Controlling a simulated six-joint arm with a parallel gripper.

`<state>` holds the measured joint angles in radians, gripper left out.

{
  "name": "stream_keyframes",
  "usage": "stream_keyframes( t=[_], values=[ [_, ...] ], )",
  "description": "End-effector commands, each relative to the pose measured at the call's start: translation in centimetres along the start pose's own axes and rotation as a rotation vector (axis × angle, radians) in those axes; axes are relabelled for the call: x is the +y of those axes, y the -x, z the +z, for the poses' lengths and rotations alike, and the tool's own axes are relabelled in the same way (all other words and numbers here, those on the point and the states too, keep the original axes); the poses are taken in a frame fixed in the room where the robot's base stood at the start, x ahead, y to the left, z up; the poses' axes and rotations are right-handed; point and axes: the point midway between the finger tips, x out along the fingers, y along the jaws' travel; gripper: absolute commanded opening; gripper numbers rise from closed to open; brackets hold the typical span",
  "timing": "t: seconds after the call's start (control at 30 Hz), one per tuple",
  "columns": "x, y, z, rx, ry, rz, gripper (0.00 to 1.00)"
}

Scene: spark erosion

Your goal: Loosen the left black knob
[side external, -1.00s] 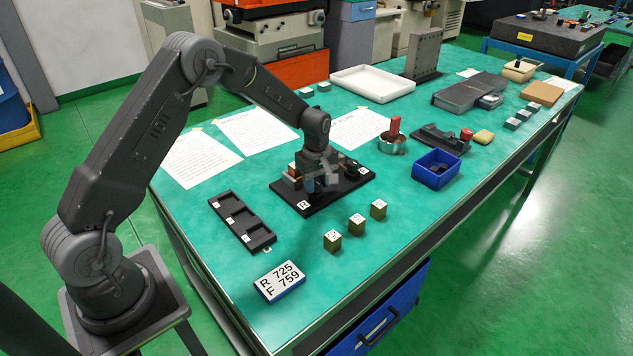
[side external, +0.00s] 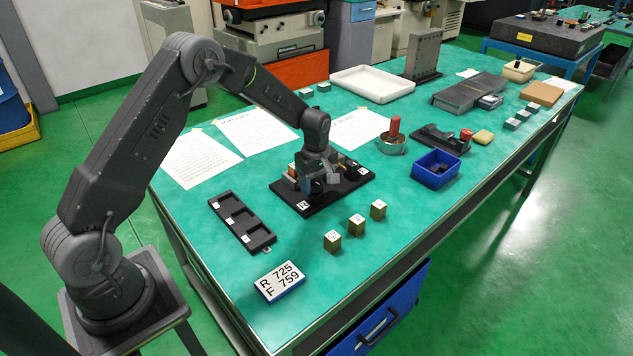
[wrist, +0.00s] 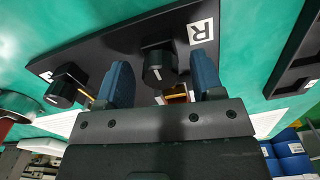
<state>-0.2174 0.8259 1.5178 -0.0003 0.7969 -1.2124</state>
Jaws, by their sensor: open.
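A black plate (side external: 290,195) on the green table carries black knobs and a white label with an R at one end. In the wrist view, a black knob with a white mark (wrist: 160,68) stands beside the R label (wrist: 201,31). My gripper (wrist: 162,82) is open, with one blue finger on each side of this knob; I cannot tell whether they touch it. A second black knob (wrist: 64,88) stands further left on the plate, outside the fingers. In the side view my gripper (side external: 319,184) is low over the plate and hides much of it.
Several brass cubes (side external: 357,224) stand to the right of the plate. A black slotted tray (side external: 243,222) lies to its left. A card reading R 725, F 759 (side external: 279,282) is nearer the camera. A blue bin (side external: 436,169) and paper sheets (side external: 201,158) lie further off.

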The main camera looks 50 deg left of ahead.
Motion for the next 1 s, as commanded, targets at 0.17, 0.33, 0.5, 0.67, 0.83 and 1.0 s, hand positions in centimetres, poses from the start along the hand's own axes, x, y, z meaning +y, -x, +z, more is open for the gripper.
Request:
stream_keyframes(
  t=[0.17, 0.33, 0.5, 0.67, 0.83, 1.0],
  values=[
    [0.0, 0.4, 0.0, 0.0, -0.001, 0.001, 0.61],
    [0.1, 2.9, 0.0, 0.002, -0.001, 0.004, 0.61],
    [0.1, 6.8, 0.0, 0.002, 0.0, 0.005, 0.61],
    [0.1, 10.2, 0.0, 0.002, 0.0, 0.004, 0.61],
    [0.1, 12.7, 0.0, 0.001, 0.0, 0.003, 0.61],
    [0.0, 13.7, 0.0, 0.0, 0.0, 0.0, 0.61]
  ],
)
